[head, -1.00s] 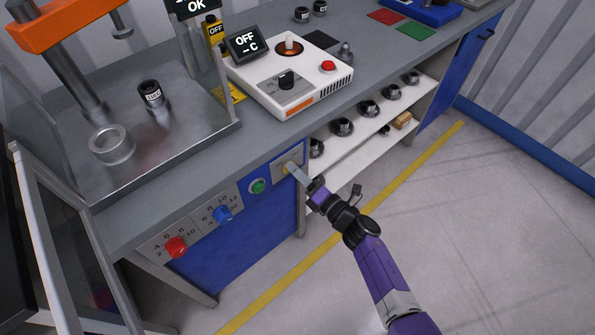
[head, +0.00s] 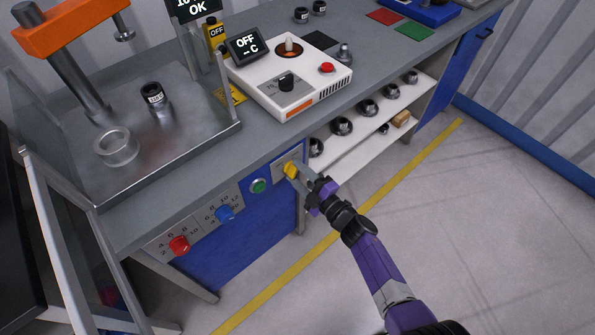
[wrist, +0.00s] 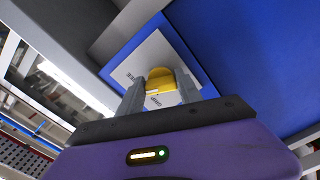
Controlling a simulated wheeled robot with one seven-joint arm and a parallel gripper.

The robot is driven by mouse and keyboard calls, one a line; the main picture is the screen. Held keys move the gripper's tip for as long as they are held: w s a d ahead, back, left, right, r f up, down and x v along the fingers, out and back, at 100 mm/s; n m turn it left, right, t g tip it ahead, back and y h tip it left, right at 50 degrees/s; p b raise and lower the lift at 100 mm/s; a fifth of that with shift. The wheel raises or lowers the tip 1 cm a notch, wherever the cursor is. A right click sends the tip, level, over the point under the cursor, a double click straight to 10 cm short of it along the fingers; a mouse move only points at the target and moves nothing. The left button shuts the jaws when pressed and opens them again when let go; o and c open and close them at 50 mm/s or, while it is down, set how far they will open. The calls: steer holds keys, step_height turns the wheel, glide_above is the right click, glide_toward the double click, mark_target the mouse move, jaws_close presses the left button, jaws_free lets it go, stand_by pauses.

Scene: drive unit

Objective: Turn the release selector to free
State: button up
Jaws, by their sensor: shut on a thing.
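The release selector is a yellow knob (head: 290,170) on a pale plate (head: 281,160) at the right end of the blue front panel under the bench. In the wrist view the yellow knob (wrist: 160,80) sits between my two grey fingers, with the plate (wrist: 147,57) behind it. My gripper (wrist: 160,92) is shut on the knob; it also shows in the head view (head: 294,172). The plate's lettering is partly hidden and too small to read, so I cannot tell the selector's setting.
A green button (head: 258,186), a blue knob (head: 225,213) and a red knob (head: 179,245) lie left along the panel. The bench edge overhangs above. Shelves with several dark rings (head: 342,126) stand to the right. The floor in front is clear.

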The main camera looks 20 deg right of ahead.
steer(key=shift+f+m, duration=0.15)
steer(key=shift+m, duration=0.95)
steer(key=shift+s, duration=0.1)
steer(key=o, duration=1.4)
steer(key=shift+p+v, duration=0.6)
steer(key=shift+v, duration=3.3)
